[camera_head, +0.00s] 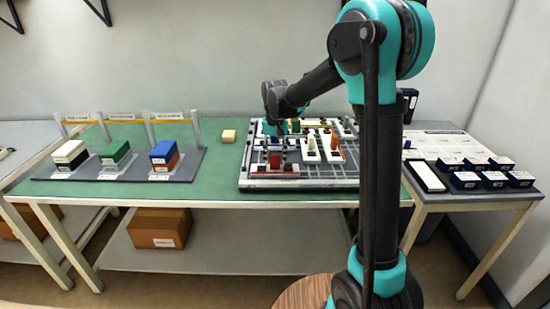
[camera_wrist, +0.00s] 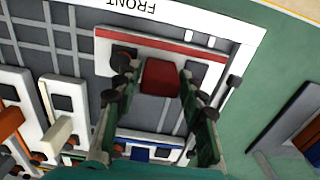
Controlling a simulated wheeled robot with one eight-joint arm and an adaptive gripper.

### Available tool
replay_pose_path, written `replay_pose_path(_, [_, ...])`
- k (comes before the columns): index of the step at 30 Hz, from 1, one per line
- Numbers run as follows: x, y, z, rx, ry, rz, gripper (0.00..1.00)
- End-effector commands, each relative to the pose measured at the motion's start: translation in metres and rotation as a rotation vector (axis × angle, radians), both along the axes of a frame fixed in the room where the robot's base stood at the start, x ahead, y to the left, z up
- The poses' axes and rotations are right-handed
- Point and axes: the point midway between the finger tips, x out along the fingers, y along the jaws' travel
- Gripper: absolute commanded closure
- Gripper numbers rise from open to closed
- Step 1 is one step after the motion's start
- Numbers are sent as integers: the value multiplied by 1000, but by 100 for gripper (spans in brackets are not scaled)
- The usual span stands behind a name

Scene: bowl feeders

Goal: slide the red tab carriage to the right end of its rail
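The red tab (camera_wrist: 160,77) shows as a red block in the wrist view, on a white rail unit with a red stripe (camera_wrist: 205,53). In the head view the tab (camera_head: 275,160) is small, at the front left of the grey board, above the red-edged rail (camera_head: 272,172). My gripper (camera_wrist: 156,84) has its two fingers spread, one on each side of the tab, with narrow gaps visible. I cannot tell how far down the fingers reach beside the tab. In the head view my gripper (camera_head: 277,145) hangs over the tab and partly hides it.
The grey board (camera_head: 330,183) carries other units, including a white one with an orange piece (camera_head: 337,145) and a blue one (camera_wrist: 160,153) close behind my fingers. Stacked blocks stand on a tray (camera_head: 187,172) at left.

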Motion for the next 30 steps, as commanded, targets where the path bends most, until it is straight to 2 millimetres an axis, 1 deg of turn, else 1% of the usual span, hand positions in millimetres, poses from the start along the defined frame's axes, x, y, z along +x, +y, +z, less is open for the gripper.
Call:
replay_pose_path(1, [0,0,0,0,0,0,70])
replay_pose_path(6, [0,0,0,0,0,0,91])
replay_pose_path(8, [0,0,0,0,0,0,98])
replay_pose_path(9, [0,0,0,0,0,0,100])
replay_pose_path(16, [0,-1,0,0,0,0,100])
replay_pose_path(20, [0,-10,0,0,0,-2,100])
replay_pose_path(23, [0,-26,0,0,0,-4,100])
replay_pose_path(26, [0,-49,0,-1,0,-6,100])
replay_pose_path(29, [0,-80,0,-1,0,-8,100])
replay_pose_path(30, [0,-93,0,-1,0,-9,100])
